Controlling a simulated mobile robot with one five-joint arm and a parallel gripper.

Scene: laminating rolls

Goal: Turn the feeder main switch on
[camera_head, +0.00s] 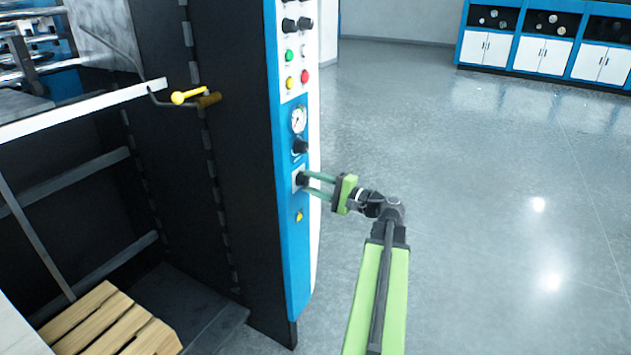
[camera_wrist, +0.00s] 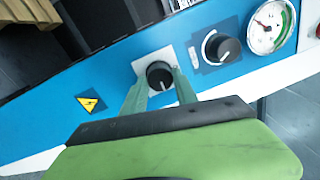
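The feeder main switch is most likely the black rotary knob (camera_wrist: 159,74) on a pale square plate. In the wrist view its white pointer line points down and slightly right. In the head view the knob (camera_head: 300,180) sits low on the blue control panel (camera_head: 290,245), above a yellow warning sticker. My gripper (camera_wrist: 160,82) has its two greenish fingers around the knob, one on each side. The fingers are apart, with the knob between their tips; I cannot tell whether they press on it. In the head view my gripper (camera_head: 309,182) reaches the panel from the right.
Above the knob are another black knob (camera_head: 300,146), a gauge (camera_head: 298,120), and coloured buttons (camera_head: 304,76). A yellow-handled crank (camera_head: 190,96) sticks out at the left. A wooden pallet (camera_head: 105,325) lies lower left. The grey floor (camera_head: 490,190) to the right is clear.

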